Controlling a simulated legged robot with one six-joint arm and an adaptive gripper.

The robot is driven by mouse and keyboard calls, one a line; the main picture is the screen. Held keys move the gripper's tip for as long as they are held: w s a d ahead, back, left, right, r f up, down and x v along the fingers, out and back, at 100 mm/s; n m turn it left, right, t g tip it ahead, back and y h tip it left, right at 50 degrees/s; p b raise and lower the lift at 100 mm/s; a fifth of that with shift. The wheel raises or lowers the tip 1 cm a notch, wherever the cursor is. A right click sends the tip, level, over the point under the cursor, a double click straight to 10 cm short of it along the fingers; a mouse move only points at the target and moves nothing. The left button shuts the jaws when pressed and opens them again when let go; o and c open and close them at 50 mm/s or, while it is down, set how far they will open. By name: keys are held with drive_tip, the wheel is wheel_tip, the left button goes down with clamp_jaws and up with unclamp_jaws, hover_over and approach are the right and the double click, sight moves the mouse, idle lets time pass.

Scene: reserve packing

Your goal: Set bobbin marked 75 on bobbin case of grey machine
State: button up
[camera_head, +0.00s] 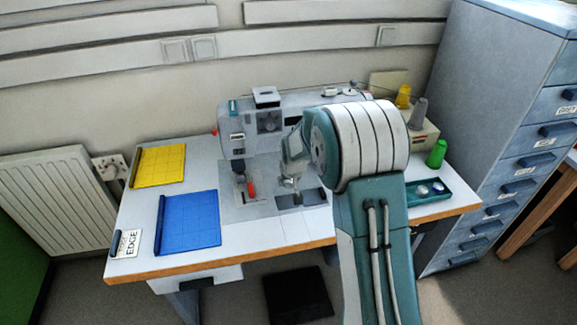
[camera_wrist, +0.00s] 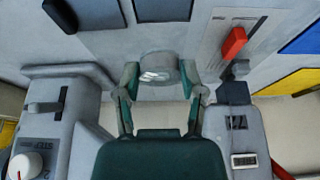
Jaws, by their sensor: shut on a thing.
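The grey sewing machine (camera_head: 237,142) stands at the back of the table. My gripper (camera_head: 291,182) is low over the machine's bed, right of the red lever (camera_head: 251,188). In the wrist view my gripper (camera_wrist: 159,80) is shut on a pale, clear-grey bobbin (camera_wrist: 157,66), held between the two fingertips above the grey bed. Its marking cannot be read. Dark rectangular plates (camera_wrist: 163,9) lie in the bed beyond the fingers. I cannot tell which part of the bed is the bobbin case. The red lever (camera_wrist: 234,43) also shows at the right in the wrist view.
A green tray (camera_head: 446,195) with small bobbins lies at the table's right, near a green thread spool (camera_head: 436,154). A yellow mat (camera_head: 158,167) and a blue mat (camera_head: 188,221) lie left. A grey drawer cabinet (camera_head: 470,120) stands right. The table's front strip is clear.

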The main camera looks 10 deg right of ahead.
sight(286, 201)
drive_tip(key=shift+s+a+f, duration=0.1)
drive_tip(key=shift+a+f, duration=0.3)
drive_tip(key=shift+a, duration=0.05)
drive_tip(key=shift+d+f, duration=0.45)
drive_tip(key=shift+f, duration=0.9)
drive_tip(key=shift+a+f, duration=0.5)
drive_tip(key=shift+f, duration=0.35)
drive_tip(key=shift+d+f, duration=0.2)
drive_tip(key=shift+f, duration=0.3)
drive_tip(key=shift+d+f, duration=0.15)
drive_tip(key=shift+f, duration=0.45)
drive_tip(key=shift+a, duration=0.1)
